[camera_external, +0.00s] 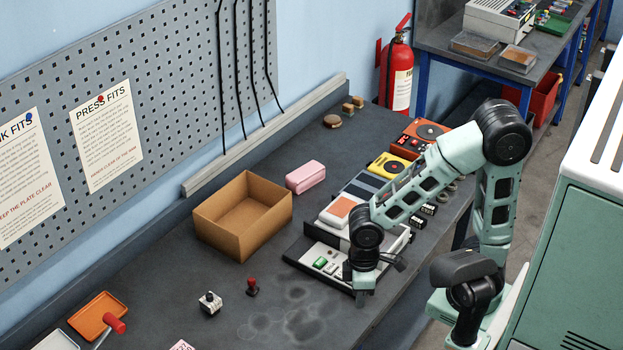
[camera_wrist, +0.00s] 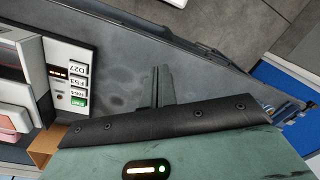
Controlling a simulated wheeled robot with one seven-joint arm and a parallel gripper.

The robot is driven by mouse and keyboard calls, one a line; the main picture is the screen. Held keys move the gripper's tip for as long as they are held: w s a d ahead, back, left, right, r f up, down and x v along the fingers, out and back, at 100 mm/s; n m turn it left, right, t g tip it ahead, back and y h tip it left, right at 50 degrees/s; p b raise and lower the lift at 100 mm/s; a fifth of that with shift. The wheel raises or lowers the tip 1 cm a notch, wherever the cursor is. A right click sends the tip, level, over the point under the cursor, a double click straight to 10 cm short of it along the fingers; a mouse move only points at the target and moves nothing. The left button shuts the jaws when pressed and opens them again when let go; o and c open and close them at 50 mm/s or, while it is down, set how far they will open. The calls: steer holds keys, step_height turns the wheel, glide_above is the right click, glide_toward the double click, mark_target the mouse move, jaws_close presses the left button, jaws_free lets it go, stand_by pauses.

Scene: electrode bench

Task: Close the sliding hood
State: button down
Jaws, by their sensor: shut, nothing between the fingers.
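A low pale device (camera_external: 318,250) with a dark base stands near the bench's front edge. Its panel has a green button (camera_wrist: 78,102), labelled keys and a lit orange display in the wrist view. A white part with an orange pad (camera_external: 340,208) sits at its far end. I cannot make out clearly which part is the sliding hood or how far it stands open; my arm hides part of the device. My gripper (camera_external: 362,296) is shut and empty by the device's near right corner. In the wrist view its fingers (camera_wrist: 163,86) are over bare bench, apart from the panel.
An open cardboard box (camera_external: 243,215) and a pink case (camera_external: 305,177) stand behind the device. A yellow unit (camera_external: 390,165) and an orange unit (camera_external: 425,130) stand farther along. A red-knobbed piece (camera_external: 252,287) and a small white block (camera_external: 210,302) lie nearer. The front bench between is clear.

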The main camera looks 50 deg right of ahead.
steer(key=w+d+r+m+g+p, duration=0.1)
steer(key=w+d+r+m+p, duration=0.15)
steer(key=w, duration=1.05)
steer(key=w+d+r+m+g+p, duration=0.1)
steer(key=w+d+r+p, duration=0.15)
steer(key=w, duration=0.95)
steer(key=w+d+m+g+p, duration=0.1)
steer(key=w+d+m+p, duration=0.1)
steer(key=w+d, duration=0.6)
steer(key=w+d+m+g+p, duration=0.15)
steer(key=w+d, duration=0.35)
steer(key=d, duration=0.6)
steer(key=shift+t+h, duration=0.25)
steer(key=shift+h, duration=0.05)
steer(key=shift+s+r+p+x, duration=0.2)
steer(key=shift+s+p+x, duration=0.5)
steer(key=shift+x, duration=1.35)
steer(key=shift+s+r+p+x, duration=0.25)
steer(key=shift+p+x, duration=1)
steer(key=shift+x, duration=0.8)
steer(key=shift+s+r+p+x, duration=0.1)
steer(key=shift+s+p+x, duration=0.35)
steer(key=shift+p+x, duration=1.05)
steer(key=shift+s+f+b, duration=0.2)
steer(key=shift+f+b, duration=0.25)
steer(key=shift+b, duration=0.1)
